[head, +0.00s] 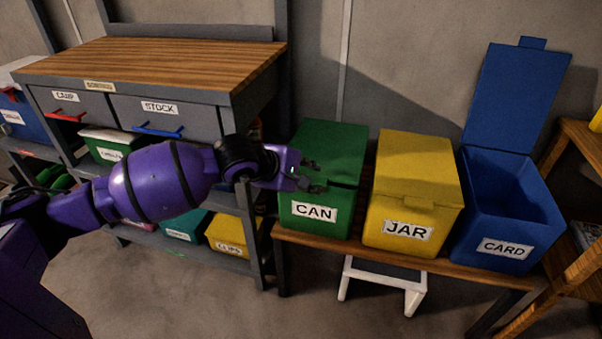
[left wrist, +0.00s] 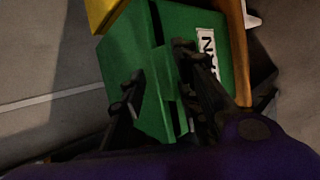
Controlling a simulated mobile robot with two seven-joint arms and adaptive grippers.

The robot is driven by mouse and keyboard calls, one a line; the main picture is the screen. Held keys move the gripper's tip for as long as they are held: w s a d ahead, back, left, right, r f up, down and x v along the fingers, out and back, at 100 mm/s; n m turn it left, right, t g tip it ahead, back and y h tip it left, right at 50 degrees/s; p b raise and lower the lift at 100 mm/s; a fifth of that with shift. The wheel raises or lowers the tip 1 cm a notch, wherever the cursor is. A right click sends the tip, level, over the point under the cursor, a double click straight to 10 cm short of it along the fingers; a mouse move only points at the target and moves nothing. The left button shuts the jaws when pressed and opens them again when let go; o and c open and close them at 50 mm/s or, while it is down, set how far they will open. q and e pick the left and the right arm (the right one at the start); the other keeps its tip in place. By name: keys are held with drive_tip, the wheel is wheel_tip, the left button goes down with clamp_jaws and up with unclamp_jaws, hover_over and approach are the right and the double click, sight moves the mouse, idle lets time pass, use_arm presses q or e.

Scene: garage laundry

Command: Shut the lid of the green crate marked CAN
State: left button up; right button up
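The green crate marked CAN (head: 305,225) stands upright at the left end of a low wooden bench. Its green lid (head: 338,140) lies down over the top and looks shut or nearly so; a small gap cannot be ruled out. My left gripper (head: 318,176) is at the crate's front left upper edge, close to the lid's front. In the left wrist view, its two dark fingers (left wrist: 158,72) are apart, with part of the green crate (left wrist: 125,50) showing between and beyond them. Whether they touch it I cannot tell. My right gripper is in neither view.
A yellow crate marked JAR (head: 415,180), lid down, stands close on the right. Beyond it is a blue crate marked CARD (head: 505,250) with its lid up. A workbench with drawers (head: 155,70) stands at left. A white step stool (head: 382,285) is under the bench (head: 450,268).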

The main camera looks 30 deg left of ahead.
use_arm(q)
drive_tip(key=v, duration=1.1)
drive_tip(key=shift+s+r, duration=0.2)
